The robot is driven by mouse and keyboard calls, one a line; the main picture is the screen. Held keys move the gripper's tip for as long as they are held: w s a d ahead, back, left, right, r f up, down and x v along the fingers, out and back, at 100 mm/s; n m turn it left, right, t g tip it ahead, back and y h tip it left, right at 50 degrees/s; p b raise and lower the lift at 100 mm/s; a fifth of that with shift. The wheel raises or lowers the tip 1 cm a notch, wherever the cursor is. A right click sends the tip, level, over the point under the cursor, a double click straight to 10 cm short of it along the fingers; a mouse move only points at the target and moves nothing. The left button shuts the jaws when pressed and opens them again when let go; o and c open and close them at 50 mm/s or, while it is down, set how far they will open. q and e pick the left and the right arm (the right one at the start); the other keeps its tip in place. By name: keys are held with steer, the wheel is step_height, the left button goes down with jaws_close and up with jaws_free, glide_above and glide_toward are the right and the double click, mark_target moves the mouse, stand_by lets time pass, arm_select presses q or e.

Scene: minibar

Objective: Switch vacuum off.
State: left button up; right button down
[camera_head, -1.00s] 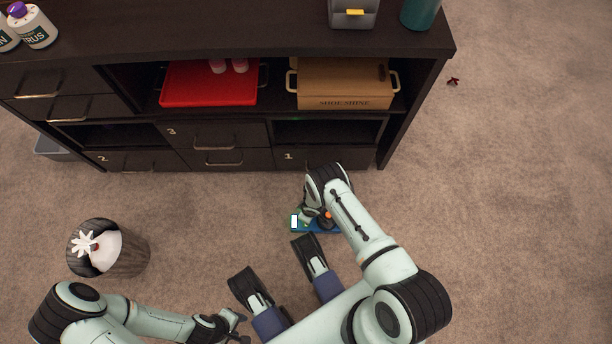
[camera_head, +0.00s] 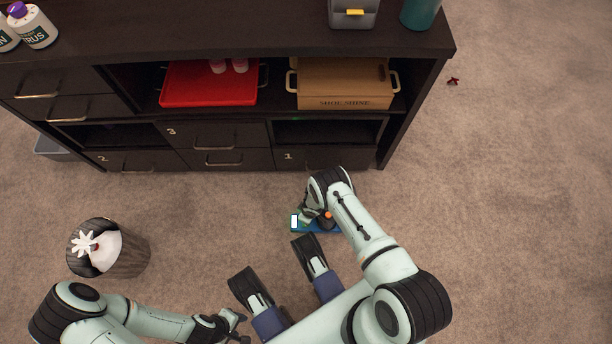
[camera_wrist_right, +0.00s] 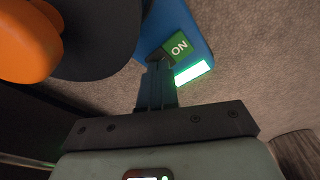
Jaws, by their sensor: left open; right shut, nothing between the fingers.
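The vacuum (camera_head: 297,223) is on the carpet in front of the dark cabinet, partly hidden by my right arm. It has a blue body with a bright display and an orange part (camera_head: 328,215). In the right wrist view, its green switch (camera_wrist_right: 180,47) reads "ON" and the strip (camera_wrist_right: 194,73) beside it glows green-white. My right gripper (camera_wrist_right: 157,65) is shut and empty, its tips overlapping the switch's edge; I cannot tell whether they touch. My left gripper (camera_head: 240,328) is open and empty at the bottom of the head view, away from the vacuum.
The dark cabinet (camera_head: 225,35) stands beyond the vacuum, with a red tray (camera_head: 210,88) and a shoe shine box (camera_head: 343,88) on its shelf. A dark round bin (camera_head: 130,250) stands at left. Carpet on the right is mostly clear.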

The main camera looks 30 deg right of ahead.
steer(key=shift+f, duration=0.2)
steer(key=shift+r, duration=0.1)
step_height(320, 180, up, 3)
steer(key=p, duration=0.3)
steer(key=shift+r+p, duration=1.25)
steer(key=shift+r, duration=0.7)
